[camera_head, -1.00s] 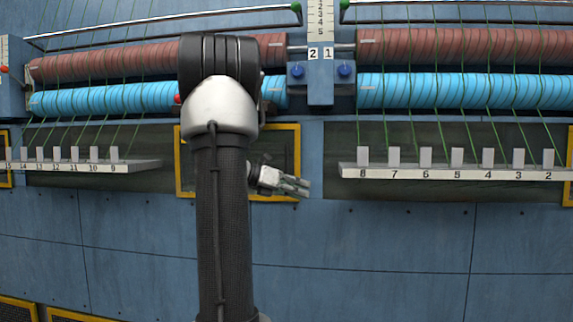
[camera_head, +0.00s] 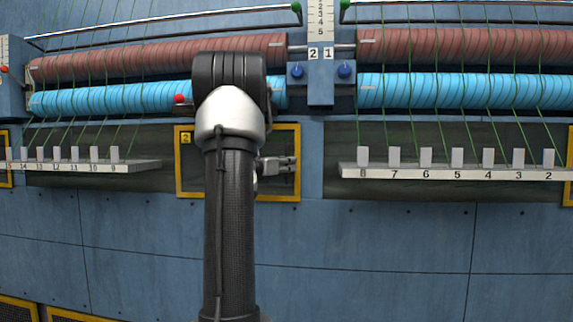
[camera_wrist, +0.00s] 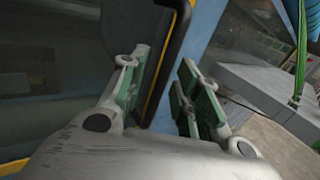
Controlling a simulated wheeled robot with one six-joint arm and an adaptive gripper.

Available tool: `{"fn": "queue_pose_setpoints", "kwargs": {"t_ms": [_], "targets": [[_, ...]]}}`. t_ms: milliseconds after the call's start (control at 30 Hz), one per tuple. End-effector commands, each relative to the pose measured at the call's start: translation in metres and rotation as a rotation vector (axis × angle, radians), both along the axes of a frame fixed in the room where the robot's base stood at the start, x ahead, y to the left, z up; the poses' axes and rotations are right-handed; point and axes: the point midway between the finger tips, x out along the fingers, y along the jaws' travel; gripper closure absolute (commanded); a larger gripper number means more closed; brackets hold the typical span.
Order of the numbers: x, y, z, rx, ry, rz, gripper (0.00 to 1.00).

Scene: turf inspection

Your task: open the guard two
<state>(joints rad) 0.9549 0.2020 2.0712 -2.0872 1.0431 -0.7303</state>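A yellow-framed panel (camera_head: 187,190), which I take to be guard two, sits low on the blue machine wall behind my arm. My gripper (camera_head: 294,164) points right in front of the panel's right edge. In the wrist view my gripper (camera_wrist: 165,95) is open, its fingers apart with green pads. A black handle-like bar (camera_wrist: 166,62) runs along the yellow edge and shows between the fingers. I cannot tell whether they touch it.
A ledge (camera_head: 450,173) with numbered pegs stands out to the right of my gripper, and another (camera_head: 90,167) lies left. Blue rollers (camera_head: 450,91) and brown rollers run above. The wall below the panel is clear.

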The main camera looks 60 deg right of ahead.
Motion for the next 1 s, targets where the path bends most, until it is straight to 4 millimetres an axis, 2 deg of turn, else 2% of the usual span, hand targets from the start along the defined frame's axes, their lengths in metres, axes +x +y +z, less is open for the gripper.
{"fn": "queue_pose_setpoints", "kwargs": {"t_ms": [267,433,767,867,1000], "targets": [[0.0,-0.002,0.0,0.0,0.001,0.001,0.7],[0.0,-0.002,0.0,0.0,0.001,0.001,1.0],[-0.001,0.001,0.0,0.0,0.001,-0.005,1.0],[-0.002,0.01,0.0,0.001,0.0,-0.021,1.0],[-0.006,0.036,0.0,0.0,0.001,-0.072,1.0]]}}
